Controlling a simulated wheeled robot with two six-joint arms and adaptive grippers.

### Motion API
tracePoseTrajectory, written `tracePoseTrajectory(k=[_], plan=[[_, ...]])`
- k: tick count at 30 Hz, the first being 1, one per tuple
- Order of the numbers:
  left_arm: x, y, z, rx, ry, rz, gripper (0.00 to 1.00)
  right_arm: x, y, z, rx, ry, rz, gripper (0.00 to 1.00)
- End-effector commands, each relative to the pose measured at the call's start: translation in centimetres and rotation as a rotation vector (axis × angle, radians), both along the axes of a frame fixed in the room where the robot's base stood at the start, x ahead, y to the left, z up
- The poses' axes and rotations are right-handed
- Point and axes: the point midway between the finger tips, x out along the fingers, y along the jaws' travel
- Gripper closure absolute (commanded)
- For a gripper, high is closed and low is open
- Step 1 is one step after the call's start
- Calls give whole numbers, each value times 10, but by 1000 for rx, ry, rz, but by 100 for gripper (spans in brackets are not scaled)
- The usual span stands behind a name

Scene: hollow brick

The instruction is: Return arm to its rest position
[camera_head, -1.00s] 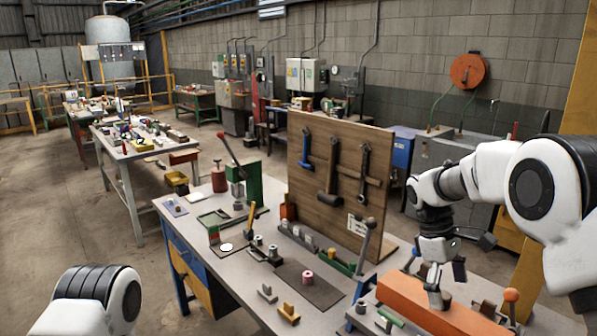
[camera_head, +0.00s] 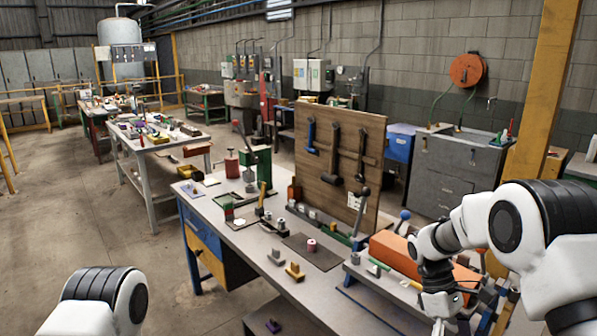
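My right arm comes in from the right, and its gripper (camera_head: 440,310) points down at the lower right, in front of the long orange block (camera_head: 388,246) in the picture. The fingers are small and partly cut by the lower edge, so I cannot tell whether they are open or shut. I see nothing clearly held. The orange block lies on the right part of the workbench (camera_head: 262,246), partly hidden behind my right arm. Of my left arm only a white and black joint shows at the lower left; my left gripper is out of view.
A wooden tool board (camera_head: 337,165) with hanging tools stands at the bench's back. A yellow post (camera_head: 540,90) rises at the right. The floor at left is clear.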

Motion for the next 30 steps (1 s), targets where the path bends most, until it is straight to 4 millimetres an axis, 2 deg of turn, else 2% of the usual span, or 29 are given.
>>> tracePoseTrajectory(k=[1,5,8,11,12,14,15,18,19,21,22,25,27,30], plan=[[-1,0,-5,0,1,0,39,-13,1,-20,5,42,-2,0],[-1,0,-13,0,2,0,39,-51,4,-72,25,130,-7,0],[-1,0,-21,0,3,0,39,-93,10,-125,47,186,-26,0],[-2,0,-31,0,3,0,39,-153,20,-189,70,214,-73,0],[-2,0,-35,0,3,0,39,-181,25,-213,76,212,-102,0],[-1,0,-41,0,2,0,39,-225,34,-245,82,192,-160,0],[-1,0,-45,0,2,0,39,-256,40,-264,80,167,-210,0],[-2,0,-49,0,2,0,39,-313,53,-291,58,51,-347,0],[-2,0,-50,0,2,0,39,-323,55,-294,50,4,-389,0],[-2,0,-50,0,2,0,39,-336,59,-295,29,-123,-486,0],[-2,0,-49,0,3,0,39,-335,59,-294,23,-186,-525,0],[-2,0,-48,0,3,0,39,-319,58,-291,14,-383,-632,0],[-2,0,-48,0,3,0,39,-299,56,-293,22,-500,-685,0],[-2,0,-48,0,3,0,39,-295,56,-293,24,-515,-692,0]])
